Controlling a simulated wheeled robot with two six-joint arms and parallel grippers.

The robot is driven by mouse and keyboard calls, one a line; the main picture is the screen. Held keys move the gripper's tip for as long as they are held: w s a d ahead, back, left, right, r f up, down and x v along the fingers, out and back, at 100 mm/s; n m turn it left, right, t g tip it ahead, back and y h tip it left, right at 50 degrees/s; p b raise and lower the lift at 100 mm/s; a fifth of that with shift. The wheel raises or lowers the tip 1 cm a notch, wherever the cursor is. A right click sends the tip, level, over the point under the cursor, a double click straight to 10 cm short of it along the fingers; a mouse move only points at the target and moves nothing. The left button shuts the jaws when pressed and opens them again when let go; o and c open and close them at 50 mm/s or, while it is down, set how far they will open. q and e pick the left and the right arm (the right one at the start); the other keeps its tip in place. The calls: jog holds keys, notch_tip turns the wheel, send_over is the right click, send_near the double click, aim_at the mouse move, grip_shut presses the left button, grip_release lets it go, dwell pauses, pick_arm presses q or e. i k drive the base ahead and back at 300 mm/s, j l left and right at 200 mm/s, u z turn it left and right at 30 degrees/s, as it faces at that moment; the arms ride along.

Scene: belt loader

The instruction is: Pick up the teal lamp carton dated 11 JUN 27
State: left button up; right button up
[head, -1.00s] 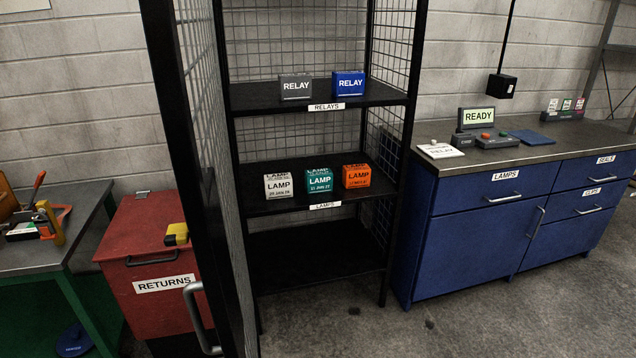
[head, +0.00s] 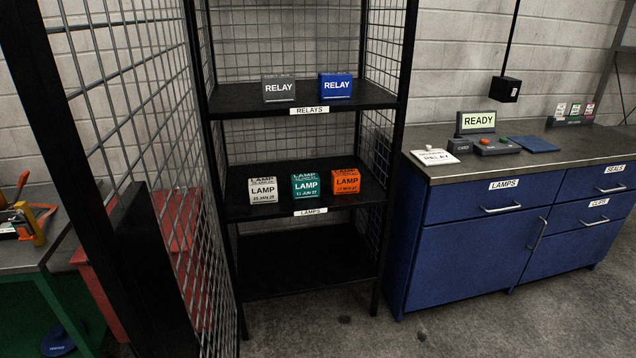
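The teal lamp carton (head: 306,187) stands on the shelf labelled LAMPS in the black mesh cage. Its printed date appears to read 11 JUN 27. A white lamp carton (head: 263,190) stands just to its left and an orange lamp carton (head: 346,182) just to its right. Neither of my grippers is in the head view.
The mesh cage door (head: 135,150) stands open at the left. A grey and a blue relay carton (head: 335,86) sit on the upper shelf. A blue cabinet (head: 470,245) stands right. The red returns bin (head: 100,290) is partly hidden behind the door.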

aim_at(303, 186)
jog(key=i+l+u, duration=0.2)
jog(key=i+l, duration=0.25)
jog(key=i+l+u, duration=0.15)
jog(key=i+l, duration=0.3)
jog(key=i+l+u, duration=0.2)
jog(key=i+l, duration=0.25)
jog(key=l, duration=0.25)
